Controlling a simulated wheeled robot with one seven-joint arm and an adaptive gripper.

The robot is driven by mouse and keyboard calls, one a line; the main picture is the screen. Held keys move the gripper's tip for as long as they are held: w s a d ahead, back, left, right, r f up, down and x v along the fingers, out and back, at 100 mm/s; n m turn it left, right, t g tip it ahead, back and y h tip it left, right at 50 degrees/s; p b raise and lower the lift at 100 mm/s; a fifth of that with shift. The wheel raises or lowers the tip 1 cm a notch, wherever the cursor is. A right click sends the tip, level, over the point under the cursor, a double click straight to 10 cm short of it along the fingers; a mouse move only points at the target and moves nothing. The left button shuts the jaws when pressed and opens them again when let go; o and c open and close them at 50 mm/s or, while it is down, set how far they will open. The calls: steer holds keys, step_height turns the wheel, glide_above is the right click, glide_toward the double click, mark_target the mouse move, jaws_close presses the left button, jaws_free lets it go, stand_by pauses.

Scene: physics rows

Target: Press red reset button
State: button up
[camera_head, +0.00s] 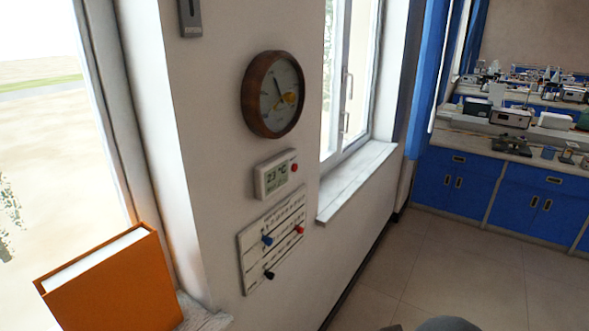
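A white wall unit (275,174) with a grey display hangs on the wall below a round clock. A small red button (294,167) is on its right side. A white panel or calendar (272,243) with printed marks hangs just below it. I cannot read any label naming a reset button. My gripper's fingers are not visible.
A round wooden clock (273,94) hangs above the unit. An orange book or box (115,285) stands on the left sill. A window ledge (355,181) juts out to the right. Blue cabinets (455,182) stand at the back right. The tiled floor (440,262) between is clear.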

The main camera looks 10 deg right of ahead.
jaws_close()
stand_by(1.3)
